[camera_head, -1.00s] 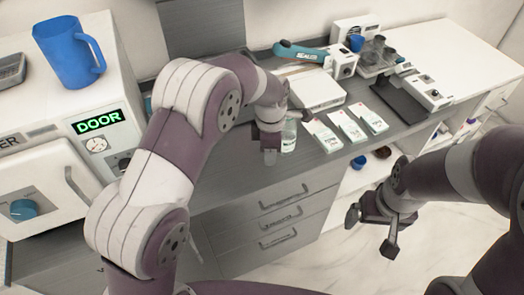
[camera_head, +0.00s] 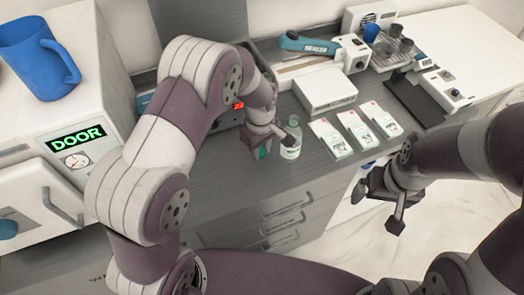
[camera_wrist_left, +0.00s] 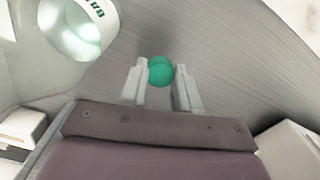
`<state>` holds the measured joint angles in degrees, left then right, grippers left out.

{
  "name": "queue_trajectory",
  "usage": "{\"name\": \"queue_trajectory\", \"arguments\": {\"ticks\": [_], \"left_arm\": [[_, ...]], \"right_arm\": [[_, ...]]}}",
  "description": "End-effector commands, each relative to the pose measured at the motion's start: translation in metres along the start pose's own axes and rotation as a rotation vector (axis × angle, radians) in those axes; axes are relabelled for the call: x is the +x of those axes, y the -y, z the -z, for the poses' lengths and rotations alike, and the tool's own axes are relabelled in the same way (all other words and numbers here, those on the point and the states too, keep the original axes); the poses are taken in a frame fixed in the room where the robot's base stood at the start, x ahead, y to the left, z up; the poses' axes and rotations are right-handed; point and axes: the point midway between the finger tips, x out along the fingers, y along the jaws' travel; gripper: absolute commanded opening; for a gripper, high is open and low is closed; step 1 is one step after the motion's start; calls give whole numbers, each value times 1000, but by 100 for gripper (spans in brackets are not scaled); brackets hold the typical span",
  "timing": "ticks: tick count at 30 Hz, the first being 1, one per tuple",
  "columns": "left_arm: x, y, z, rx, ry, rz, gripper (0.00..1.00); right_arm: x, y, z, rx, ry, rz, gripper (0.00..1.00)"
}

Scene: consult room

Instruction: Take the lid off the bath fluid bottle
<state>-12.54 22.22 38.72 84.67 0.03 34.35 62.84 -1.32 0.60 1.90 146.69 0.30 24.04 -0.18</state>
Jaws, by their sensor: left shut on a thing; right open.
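The bath fluid bottle (camera_head: 291,142) stands upright on the grey counter, clear with a white label. In the left wrist view the bottle (camera_wrist_left: 82,28) is at the upper left, and its mouth looks uncovered. My left gripper (camera_head: 264,150) is just left of the bottle, low over the counter. It is shut on a round green lid (camera_wrist_left: 160,71), which shows between the fingertips in the left wrist view. In the head view the lid (camera_head: 262,153) is partly hidden by the fingers. My right gripper (camera_head: 376,208) is open and empty, in front of the counter.
Several white boxes (camera_head: 358,131) lie right of the bottle. A white device (camera_head: 325,91) and a teal sealer (camera_head: 308,44) stand behind. A white machine with a DOOR display (camera_head: 78,137) and a blue jug (camera_head: 38,55) are at the left.

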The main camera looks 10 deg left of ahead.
Motion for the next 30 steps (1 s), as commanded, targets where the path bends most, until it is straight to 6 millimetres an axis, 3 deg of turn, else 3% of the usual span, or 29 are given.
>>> {"name": "queue_trajectory", "arguments": {"ticks": [6, 16, 17, 18, 19, 30], "left_arm": [[33, 1, -1, -1, 1, 3, 0], [39, 0, 0, -2, 1, 1, 0], [38, 0, 0, -2, 0, 1, 38], [38, 0, 0, -2, 0, 1, 51], [38, 0, 0, -2, 0, 1, 57], [38, 1, 0, -2, 1, 2, 57]], "right_arm": [[-6, 0, 1, 0, 0, 0, 95], [-2, 0, 0, 0, 0, 0, 95], [-3, 0, 0, 0, 0, 0, 95], [-3, 0, 0, 0, 0, 0, 95], [-3, 0, 0, 0, 0, 0, 95], [-3, 0, 0, 0, 0, 0, 95]]}}
